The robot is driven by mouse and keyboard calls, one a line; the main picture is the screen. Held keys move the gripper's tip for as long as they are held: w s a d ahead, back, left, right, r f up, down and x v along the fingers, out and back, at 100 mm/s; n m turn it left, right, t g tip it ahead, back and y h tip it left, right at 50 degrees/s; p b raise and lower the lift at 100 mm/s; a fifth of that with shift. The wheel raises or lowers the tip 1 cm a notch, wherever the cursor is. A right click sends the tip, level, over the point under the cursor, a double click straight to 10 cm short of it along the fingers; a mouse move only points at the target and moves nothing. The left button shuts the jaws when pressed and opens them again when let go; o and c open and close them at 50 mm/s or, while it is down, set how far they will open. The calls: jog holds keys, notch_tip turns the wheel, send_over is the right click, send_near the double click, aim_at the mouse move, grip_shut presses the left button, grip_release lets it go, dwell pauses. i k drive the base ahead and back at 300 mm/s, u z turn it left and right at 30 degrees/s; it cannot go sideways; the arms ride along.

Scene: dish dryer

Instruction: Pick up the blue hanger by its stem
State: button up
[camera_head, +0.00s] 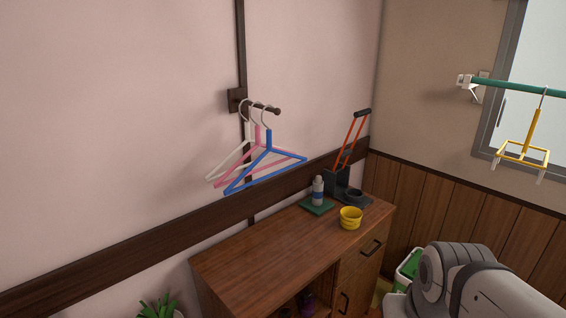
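The blue hanger (264,175) hangs by its hook from a dark wall peg (268,109). It is the frontmost of three hangers, and its blue stem (268,139) points up toward the pale hook. A pink hanger (257,134) and a white hanger (228,164) hang close behind it on the same peg. Part of my grey arm shows at the lower right, well apart from the hangers. My gripper is not in view.
A wooden cabinet (270,249) stands below the hangers, with a yellow bowl (350,218), a bottle (318,190) and a dark stand with orange-red handles (347,150). A green rod (520,87) with a yellow hanger (525,148) is at right. A plant (160,306) is lower left.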

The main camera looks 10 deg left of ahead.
aim_at(228, 191)
jog(key=z, duration=0.05)
jog(key=i, duration=1)
jog(key=u, duration=0.1)
